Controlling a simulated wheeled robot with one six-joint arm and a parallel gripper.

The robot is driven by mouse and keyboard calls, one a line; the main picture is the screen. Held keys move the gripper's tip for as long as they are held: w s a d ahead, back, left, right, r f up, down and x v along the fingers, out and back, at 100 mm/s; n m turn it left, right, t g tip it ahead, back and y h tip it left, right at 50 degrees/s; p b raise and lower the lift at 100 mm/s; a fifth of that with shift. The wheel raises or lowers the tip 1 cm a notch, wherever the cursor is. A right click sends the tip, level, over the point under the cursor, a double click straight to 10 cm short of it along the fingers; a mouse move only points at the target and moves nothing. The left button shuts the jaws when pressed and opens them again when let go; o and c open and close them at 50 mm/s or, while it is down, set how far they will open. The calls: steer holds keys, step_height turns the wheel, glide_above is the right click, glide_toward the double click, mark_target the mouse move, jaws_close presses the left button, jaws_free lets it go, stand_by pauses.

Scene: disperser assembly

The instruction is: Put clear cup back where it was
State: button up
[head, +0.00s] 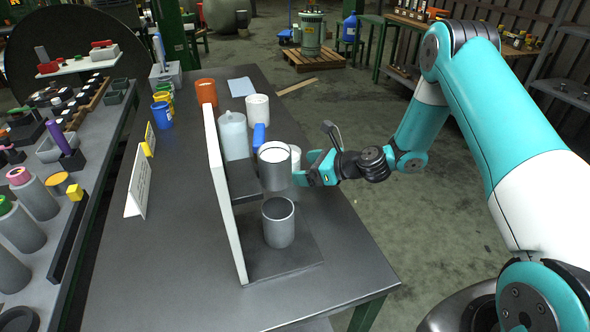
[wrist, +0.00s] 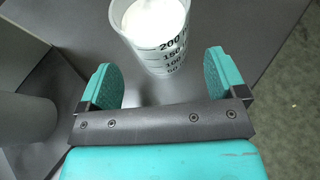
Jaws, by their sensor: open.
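The clear cup (wrist: 160,50) has dark volume marks and white contents. It stands upright on the dark table in the wrist view, ahead of my gripper (wrist: 160,72). Its lower end is about level with the fingertips, and a gap shows on each side. My gripper is open and holds nothing. In the head view, my gripper (head: 312,168) is at the right side of the disperser. A pale part of what looks like the cup (head: 296,157) shows there, mostly hidden behind a grey metal cylinder (head: 274,172).
The disperser's white panel (head: 224,195) stands left of my gripper. An open metal cup (head: 279,228) sits below the cylinder. A translucent jar (head: 233,138), white cup (head: 257,111) and orange cup (head: 206,93) stand farther back. The table's right front is clear.

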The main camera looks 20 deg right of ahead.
steer(key=v, duration=0.7)
steer(key=shift+s+d+b, duration=0.15)
steer(key=shift+b, duration=0.2)
stand_by(0.7)
